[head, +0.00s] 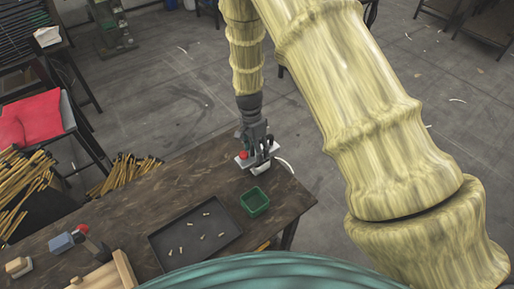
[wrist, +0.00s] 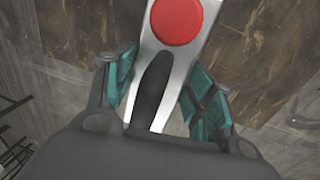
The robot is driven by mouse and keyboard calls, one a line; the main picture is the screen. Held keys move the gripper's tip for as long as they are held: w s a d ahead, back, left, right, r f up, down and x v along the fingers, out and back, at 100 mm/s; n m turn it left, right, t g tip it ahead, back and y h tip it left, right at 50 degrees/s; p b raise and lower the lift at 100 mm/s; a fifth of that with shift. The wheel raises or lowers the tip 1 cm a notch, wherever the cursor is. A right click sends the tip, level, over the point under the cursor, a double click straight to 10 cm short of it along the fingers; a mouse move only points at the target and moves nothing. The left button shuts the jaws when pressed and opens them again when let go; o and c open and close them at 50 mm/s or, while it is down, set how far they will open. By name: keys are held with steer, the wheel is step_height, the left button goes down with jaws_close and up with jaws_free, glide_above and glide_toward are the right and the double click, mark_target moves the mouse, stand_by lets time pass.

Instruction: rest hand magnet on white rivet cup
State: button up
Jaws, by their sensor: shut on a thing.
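My gripper (head: 257,158) is over the back right part of the dark wooden table. In the wrist view my gripper (wrist: 162,88) has its teal finger pads on both sides of the hand magnet (wrist: 155,85), a pale metal bar with a black grip and a red round disc (wrist: 176,20). The red disc also shows in the head view (head: 242,155), left of the fingers. A small white shape (head: 261,170) shows just below the gripper; whether it is the white rivet cup or part of the held thing I cannot tell.
A green open bin (head: 255,201) stands just in front of the gripper. A dark tray (head: 195,235) with several small rivets lies left of it. A blue block (head: 61,243) and a wooden piece (head: 105,275) are at the left. The table's right edge is close.

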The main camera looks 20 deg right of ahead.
steer(key=o, duration=2)
steer(key=shift+r, duration=0.2)
steer(key=r+p, duration=0.1)
steer(key=r, duration=0.1)
steer(key=w+r+p, duration=0.1)
steer(key=r+p, duration=0.1)
steer(key=r, duration=0.1)
steer(key=r+p, duration=0.2)
steer(key=r, duration=0.1)
steer(key=shift+w+a+r, duration=0.25)
stand_by(0.5)
steer(key=shift+d, duration=0.1)
stand_by(0.3)
